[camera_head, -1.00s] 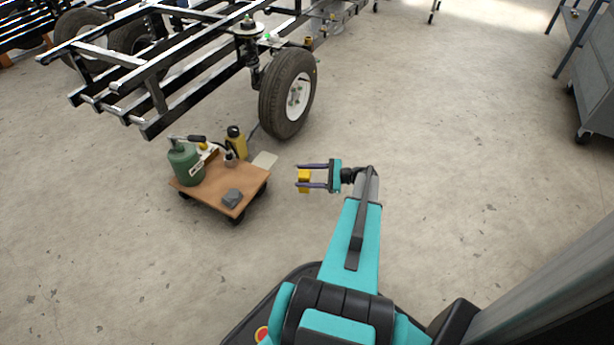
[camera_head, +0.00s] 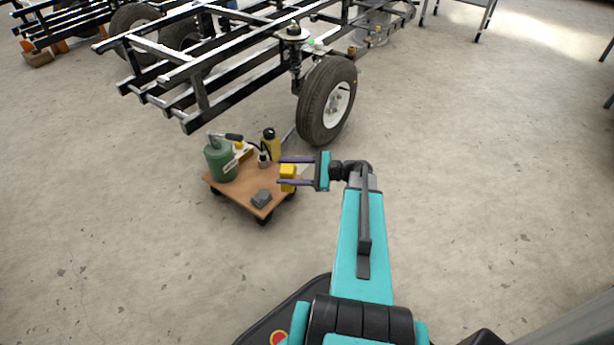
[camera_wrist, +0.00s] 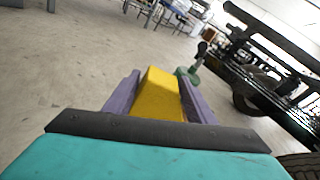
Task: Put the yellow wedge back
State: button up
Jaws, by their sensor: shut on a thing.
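The yellow wedge (camera_head: 287,177) is held between the two purple fingers of my gripper (camera_head: 284,171). In the head view it appears over the right edge of the wooden dolly (camera_head: 234,193), and I cannot tell its height above it. The wrist view shows the yellow wedge (camera_wrist: 160,97) filling the space between the fingers, its sloped face toward the camera.
A wheel (camera_head: 327,101) on a black chassis frame (camera_head: 203,117) stands just behind the dolly. A torch-like tool with a hose (camera_head: 262,158) lies among the bottles. The concrete floor to the right is clear.

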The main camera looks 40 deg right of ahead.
jog(key=w+a+r+n+g, duration=0.1)
jog(key=w+a+r, duration=0.2)
jog(key=a+r, duration=0.5)
jog(key=w+a+r+g+y, duration=0.1)
jog(key=w+a+r, duration=0.1)
jog(key=a+r, duration=0.6)
jog(key=w+a+r+n+y, duration=0.1)
jog(key=w+a+r, duration=0.2)
jog(key=a+r, duration=0.5)
jog(key=a, duration=0.4)
jog(key=shift+w+a+r+n+g, duration=0.2)
jog(key=shift+w+n+g, duration=0.1)
jog(key=shift+g, duration=0.1)
jog(key=shift+s, duration=0.1)
